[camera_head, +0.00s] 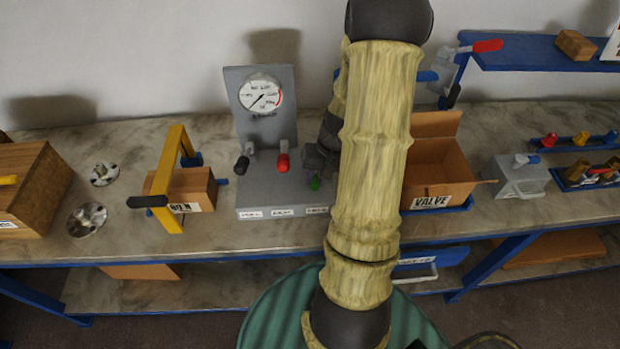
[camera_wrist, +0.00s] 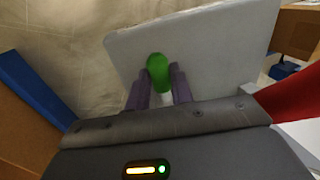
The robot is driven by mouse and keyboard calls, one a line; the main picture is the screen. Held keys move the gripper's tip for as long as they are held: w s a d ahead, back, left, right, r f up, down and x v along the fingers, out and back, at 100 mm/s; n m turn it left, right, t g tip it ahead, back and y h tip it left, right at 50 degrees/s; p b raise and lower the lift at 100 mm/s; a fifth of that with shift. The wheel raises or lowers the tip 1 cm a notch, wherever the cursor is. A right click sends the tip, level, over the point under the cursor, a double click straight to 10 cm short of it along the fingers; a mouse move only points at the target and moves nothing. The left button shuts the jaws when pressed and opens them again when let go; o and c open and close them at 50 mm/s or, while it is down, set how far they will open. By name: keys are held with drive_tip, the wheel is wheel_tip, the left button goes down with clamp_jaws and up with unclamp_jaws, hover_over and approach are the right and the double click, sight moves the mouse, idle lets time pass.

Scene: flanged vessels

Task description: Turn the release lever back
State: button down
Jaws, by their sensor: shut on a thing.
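A grey gauge stand (camera_head: 265,185) sits on the bench with a round dial (camera_head: 261,94) on its upright plate. Its base carries a black-tipped lever (camera_head: 242,165), a red-tipped lever (camera_head: 283,162) and a green-tipped lever (camera_head: 315,183). The labels on its front edge are too small to read, so I cannot tell which is marked release. My gripper (camera_head: 317,163) is at the green one, at the right end of the base. In the wrist view the green tip (camera_wrist: 158,68) sits between my purple fingers, which are shut on it. The lever's lower part is mostly hidden.
An open cardboard box (camera_head: 437,170) marked VALVE stands right of my arm. A yellow frame with a black handle (camera_head: 168,180) stands left of the stand, and two metal flanges (camera_head: 87,219) lie farther left. A red part (camera_wrist: 288,96) is close beside my gripper in the wrist view.

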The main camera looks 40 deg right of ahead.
drive_tip(key=shift+w+r, duration=0.1)
drive_tip(key=shift+w, duration=0.05)
idle(0.3)
drive_tip(key=c, duration=1.2)
unclamp_jaws()
drive_tip(key=v, duration=1.7)
drive_tip(key=shift+s+b, duration=0.2)
drive_tip(key=shift+b, duration=0.25)
drive_tip(key=shift+r, duration=0.1)
